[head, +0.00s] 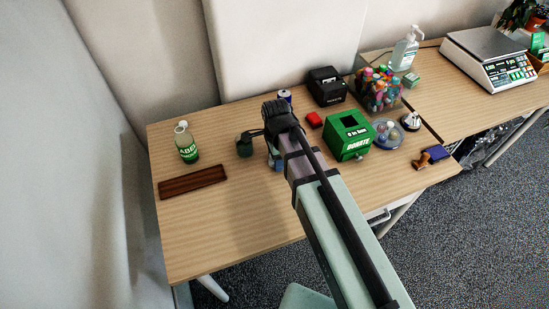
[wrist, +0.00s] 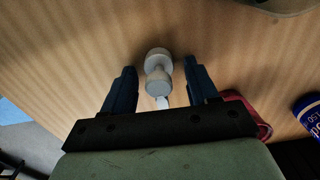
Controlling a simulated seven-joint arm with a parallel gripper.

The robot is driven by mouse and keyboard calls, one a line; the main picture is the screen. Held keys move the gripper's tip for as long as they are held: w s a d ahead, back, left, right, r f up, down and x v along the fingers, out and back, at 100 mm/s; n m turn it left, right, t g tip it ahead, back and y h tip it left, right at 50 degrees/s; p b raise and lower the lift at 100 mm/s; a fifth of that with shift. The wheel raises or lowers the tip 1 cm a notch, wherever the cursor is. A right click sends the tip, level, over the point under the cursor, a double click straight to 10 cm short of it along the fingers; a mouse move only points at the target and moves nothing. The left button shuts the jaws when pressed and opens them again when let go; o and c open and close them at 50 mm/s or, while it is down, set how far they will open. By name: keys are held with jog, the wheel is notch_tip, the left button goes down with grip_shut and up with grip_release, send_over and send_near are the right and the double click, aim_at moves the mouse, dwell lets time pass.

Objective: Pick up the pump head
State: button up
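The pump head (wrist: 158,72) is a small pale grey-white piece with a rounded knob at each end and a narrow stem. In the wrist view it lies on the wooden table between the two blue fingers of my gripper (wrist: 161,67). The fingers are open, with a visible gap on both sides of the piece. I cannot tell how far above the table the fingertips are. In the head view my own arm hides the pump head and most of the gripper.
A bottle (head: 186,143) and a brown slab (head: 192,182) are farther left. The front table area is clear.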

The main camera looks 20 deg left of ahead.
jog(key=c, duration=1)
jog(key=shift+r, duration=0.1)
